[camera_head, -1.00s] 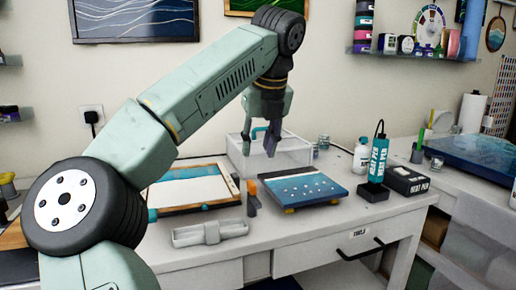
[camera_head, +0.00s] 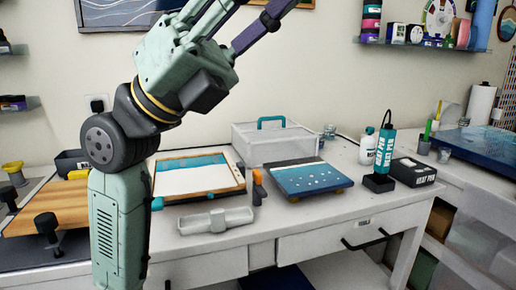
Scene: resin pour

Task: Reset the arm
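My gripper (camera_head: 255,18) is raised high in the upper middle of the head view, in front of the wall and well above the table. Its fingers point up and to the right, and the top of one runs to the picture's upper edge. I see no object between the parts that show, but how far the fingers are apart at their tips is cut off. My green arm stands upright at the left of the view and hides part of the table's left side.
On the white table (camera_head: 330,222) are a framed blue-and-white panel (camera_head: 198,196), a blue board (camera_head: 312,196), a clear bin with a teal handle (camera_head: 290,148), a grey holder (camera_head: 215,220), a heat pen (camera_head: 384,150) and its black box (camera_head: 413,171). A wooden board (camera_head: 55,208) lies left.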

